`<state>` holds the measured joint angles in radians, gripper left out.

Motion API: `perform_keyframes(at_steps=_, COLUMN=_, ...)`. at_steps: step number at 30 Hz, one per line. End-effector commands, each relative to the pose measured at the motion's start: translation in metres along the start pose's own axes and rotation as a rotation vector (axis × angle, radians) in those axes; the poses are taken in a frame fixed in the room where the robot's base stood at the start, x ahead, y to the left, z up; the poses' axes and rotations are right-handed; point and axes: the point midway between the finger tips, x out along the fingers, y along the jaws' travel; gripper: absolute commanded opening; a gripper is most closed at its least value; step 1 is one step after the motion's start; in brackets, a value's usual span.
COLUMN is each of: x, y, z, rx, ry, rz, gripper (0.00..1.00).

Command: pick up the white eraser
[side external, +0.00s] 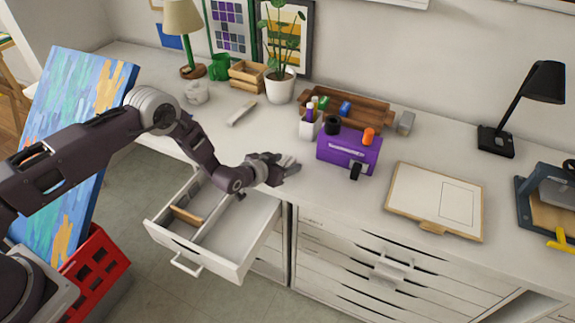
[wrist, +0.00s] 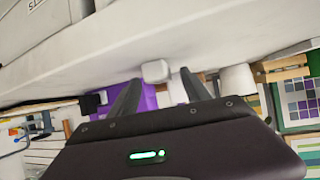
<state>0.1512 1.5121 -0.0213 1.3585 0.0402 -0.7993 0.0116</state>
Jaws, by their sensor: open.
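My gripper (side external: 289,168) is over the front edge of the desk, left of the purple box and above the open drawer. In the wrist view its two fingers (wrist: 161,78) are spread apart with nothing held. A small white block, which looks like the white eraser (wrist: 155,71), lies on the desk beyond the fingertips and shows in the gap between them. In the side view the gripper seems to cover most of it, so I cannot make it out clearly there.
The purple box (side external: 345,150) stands right of my gripper, with a white marker holder (side external: 310,128) behind. A wooden tray (side external: 372,112) and potted plant (side external: 281,88) stand farther back. The drawer (side external: 245,232) is open below. A clipboard (side external: 435,195) lies at right.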

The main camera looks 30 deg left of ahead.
Motion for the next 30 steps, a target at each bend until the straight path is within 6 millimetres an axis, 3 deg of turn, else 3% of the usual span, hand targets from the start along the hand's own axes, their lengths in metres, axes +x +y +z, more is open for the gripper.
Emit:
perform_keyframes(at_steps=1, x=0.000, y=0.000, z=0.000, rx=0.000, ry=0.000, rz=0.000, gripper=0.54)
perform_keyframes(at_steps=9, x=0.000, y=0.000, z=0.000, rx=0.000, ry=0.000, rz=0.000, gripper=0.01)
perform_keyframes(at_steps=19, x=-0.003, y=0.000, z=-0.006, rx=0.000, ry=0.001, rz=0.000, gripper=0.00)
perform_keyframes(at_steps=30, x=-0.044, y=0.000, z=-0.081, rx=0.000, ry=0.003, rz=0.000, gripper=0.00)
